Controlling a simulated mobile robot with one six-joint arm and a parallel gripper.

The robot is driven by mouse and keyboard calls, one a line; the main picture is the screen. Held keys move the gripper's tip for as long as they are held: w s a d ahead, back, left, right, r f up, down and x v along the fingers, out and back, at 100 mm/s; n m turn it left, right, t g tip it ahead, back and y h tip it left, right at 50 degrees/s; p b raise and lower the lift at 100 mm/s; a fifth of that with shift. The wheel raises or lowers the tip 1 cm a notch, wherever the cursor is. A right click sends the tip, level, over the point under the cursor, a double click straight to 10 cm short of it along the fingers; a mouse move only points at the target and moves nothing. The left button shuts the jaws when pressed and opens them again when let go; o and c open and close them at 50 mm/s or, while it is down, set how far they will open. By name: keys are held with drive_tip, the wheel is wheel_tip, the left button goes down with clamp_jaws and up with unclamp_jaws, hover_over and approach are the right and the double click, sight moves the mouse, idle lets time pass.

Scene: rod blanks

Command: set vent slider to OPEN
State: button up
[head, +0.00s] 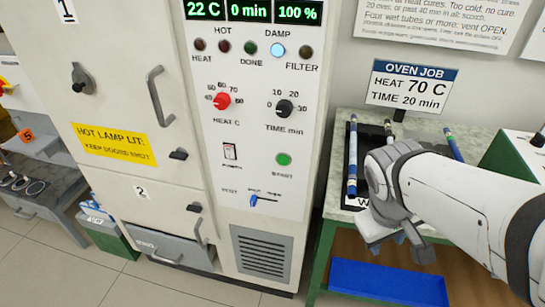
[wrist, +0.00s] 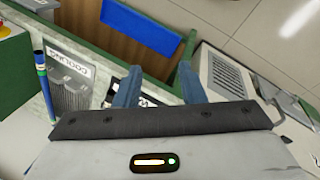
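The vent slider (head: 253,201) is a small blue handle on the white oven panel, above the grille and right of the VENT label. It sits at the left end of its short slot. The marks above the slot are too small to read surely. My gripper (head: 408,243) is at the right, over the front of the bench, well apart from the slider. In the wrist view my gripper (wrist: 157,84) has its two blue fingers apart with nothing between them. I cannot make out the slider in the wrist view.
The oven grille (head: 262,252) also shows in the wrist view (wrist: 222,72). A bench (head: 340,199) holds a dark rack with several rods. A blue bin (head: 388,283) lies below. The display (head: 250,11) reads 22 C, 0 min, 100 %. The DAMP lamp (head: 277,50) is lit.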

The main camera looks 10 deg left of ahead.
drive_tip(key=w+a+f+n+t+h+b, duration=0.1)
drive_tip(key=w+f+n+h+b, duration=0.25)
drive_tip(key=f+n+b, duration=0.35)
drive_tip(key=n+t+y+b, duration=0.5)
drive_tip(key=n+t+b, duration=1.05)
drive_tip(key=n, duration=0.75)
approach(252, 202)
drive_tip(key=w, duration=0.5)
drive_tip(key=w+b, duration=0.1)
drive_tip(key=w, duration=0.3)
drive_tip(key=shift+w+d, duration=0.2)
drive_tip(key=shift+d, duration=0.1)
drive_tip(key=shift+c, duration=0.3)
clamp_jaws()
